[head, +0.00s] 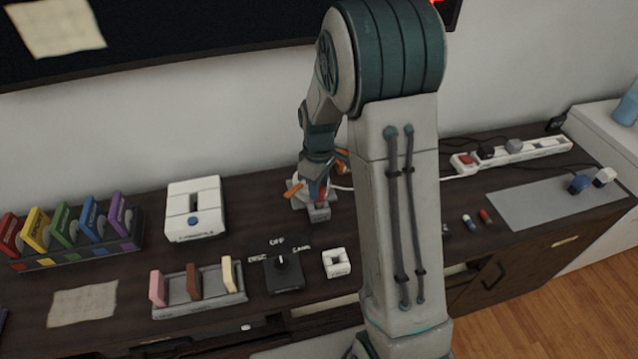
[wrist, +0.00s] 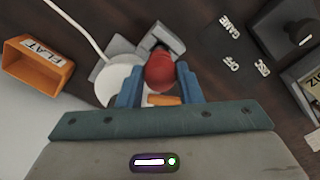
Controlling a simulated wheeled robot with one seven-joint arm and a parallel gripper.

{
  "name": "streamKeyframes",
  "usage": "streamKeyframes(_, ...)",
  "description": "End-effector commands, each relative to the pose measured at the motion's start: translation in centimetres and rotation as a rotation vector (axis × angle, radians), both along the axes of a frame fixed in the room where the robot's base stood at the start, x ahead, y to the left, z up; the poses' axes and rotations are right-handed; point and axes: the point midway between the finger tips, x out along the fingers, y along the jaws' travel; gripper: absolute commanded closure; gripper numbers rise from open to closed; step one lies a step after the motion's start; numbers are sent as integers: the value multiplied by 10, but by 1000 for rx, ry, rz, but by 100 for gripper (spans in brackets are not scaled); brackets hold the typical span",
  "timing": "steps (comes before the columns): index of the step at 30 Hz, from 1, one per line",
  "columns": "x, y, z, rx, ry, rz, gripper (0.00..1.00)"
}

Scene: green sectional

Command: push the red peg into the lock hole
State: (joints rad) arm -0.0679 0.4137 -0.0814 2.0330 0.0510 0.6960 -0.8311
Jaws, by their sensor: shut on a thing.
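My gripper (head: 320,188) points down over the back middle of the dark cabinet top. In the wrist view its two blue fingers are shut on the red peg (wrist: 160,72), one on each side. A grey lock block (wrist: 176,36) with a dark opening lies right by the peg's far end; it also shows below the gripper in the head view (head: 320,214). I cannot tell how deep the peg sits in the hole. A white round part (wrist: 112,82) and an orange piece (wrist: 164,100) are beside and below the peg.
An orange box marked FLAT (wrist: 36,66) lies to the left in the wrist view, near a white cord (wrist: 80,28). A black dial switch (head: 284,275) and a white square ring (head: 337,263) stand in front. A white box (head: 196,208) is at left, a power strip (head: 520,152) at right.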

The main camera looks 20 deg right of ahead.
Motion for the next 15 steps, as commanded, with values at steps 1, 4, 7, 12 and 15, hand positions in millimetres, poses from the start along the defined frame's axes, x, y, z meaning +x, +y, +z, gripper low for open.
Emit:
streamKeyframes(1, 0, 0, -3, 0, 0, 0, 93)
streamKeyframes(4, 0, 0, -5, 0, 0, 0, 93)
streamKeyframes(7, 0, 0, -7, 0, 0, 0, 93)
streamKeyframes(12, 0, 0, -12, 0, 0, 0, 93)
streamKeyframes(15, 0, 0, -14, 0, 0, 0, 93)
